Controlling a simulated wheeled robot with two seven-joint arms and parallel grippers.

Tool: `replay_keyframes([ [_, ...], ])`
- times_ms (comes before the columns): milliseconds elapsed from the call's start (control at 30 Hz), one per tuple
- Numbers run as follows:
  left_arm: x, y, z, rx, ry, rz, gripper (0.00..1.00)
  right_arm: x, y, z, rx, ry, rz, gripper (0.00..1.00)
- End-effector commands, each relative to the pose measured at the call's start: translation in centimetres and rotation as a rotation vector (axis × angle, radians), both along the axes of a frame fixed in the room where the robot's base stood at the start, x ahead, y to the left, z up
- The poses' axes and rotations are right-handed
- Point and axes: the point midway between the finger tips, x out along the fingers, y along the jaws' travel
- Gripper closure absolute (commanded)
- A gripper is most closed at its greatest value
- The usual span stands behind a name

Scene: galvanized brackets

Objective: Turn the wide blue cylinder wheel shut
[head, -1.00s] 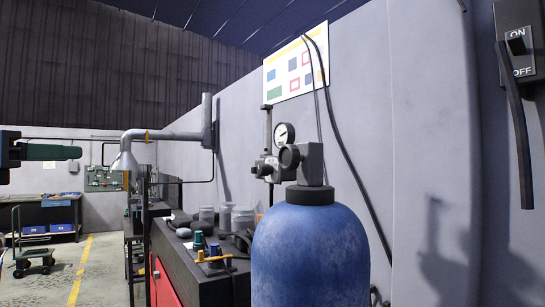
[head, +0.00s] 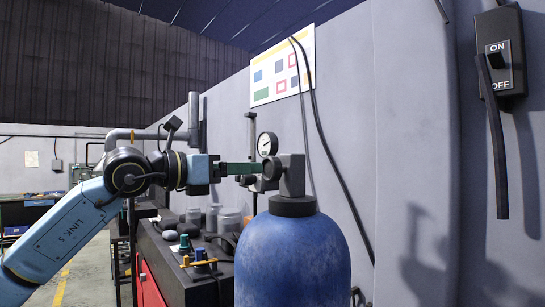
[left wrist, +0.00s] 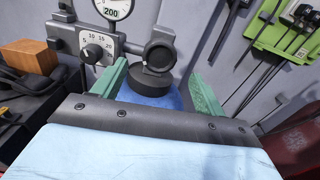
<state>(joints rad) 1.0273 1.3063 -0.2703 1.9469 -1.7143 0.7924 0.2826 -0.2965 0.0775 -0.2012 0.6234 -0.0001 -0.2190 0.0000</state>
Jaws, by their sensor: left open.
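The wide blue cylinder (head: 292,262) stands upright at the lower middle of the head view. Its dark neck collar carries a grey valve block (head: 292,175). The round dark wheel (head: 271,168) sits on the valve's left side. My left gripper (head: 257,168) comes in from the left, its green fingers level with the wheel and their tips close to it. In the left wrist view the wheel (left wrist: 159,54) shows ahead, between the two spread green fingers (left wrist: 159,70). The gripper is open and empty; I cannot tell whether the fingers touch the wheel. My right gripper is not shown.
A dark bench (head: 205,280) with jars and small tools is left of the cylinder. The grey wall is close behind; a switch box (head: 500,52) hangs at right.

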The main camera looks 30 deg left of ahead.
Motion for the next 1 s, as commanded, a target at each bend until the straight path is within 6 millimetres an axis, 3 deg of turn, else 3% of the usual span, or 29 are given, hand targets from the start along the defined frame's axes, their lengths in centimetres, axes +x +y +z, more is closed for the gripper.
replay_keyframes([
  [33, 1.1, -0.5, 0.6, -0.005, 0.0, -0.005, 0.28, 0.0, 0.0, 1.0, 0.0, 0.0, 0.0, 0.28],
  [200, 4.2, -1.8, 0.4, -0.005, 0.0, -0.003, 0.28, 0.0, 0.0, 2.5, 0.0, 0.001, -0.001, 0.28],
  [400, 6.5, -2.7, 0.2, -0.003, 0.0, -0.001, 0.28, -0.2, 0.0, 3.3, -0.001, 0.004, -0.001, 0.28],
  [800, 7.3, -2.9, 0.0, -0.001, 0.0, 0.001, 0.28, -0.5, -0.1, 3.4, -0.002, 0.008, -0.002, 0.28],
  [1000, 7.2, -2.9, 0.0, -0.001, 0.0, 0.001, 0.53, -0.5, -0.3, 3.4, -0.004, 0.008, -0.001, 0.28],
])
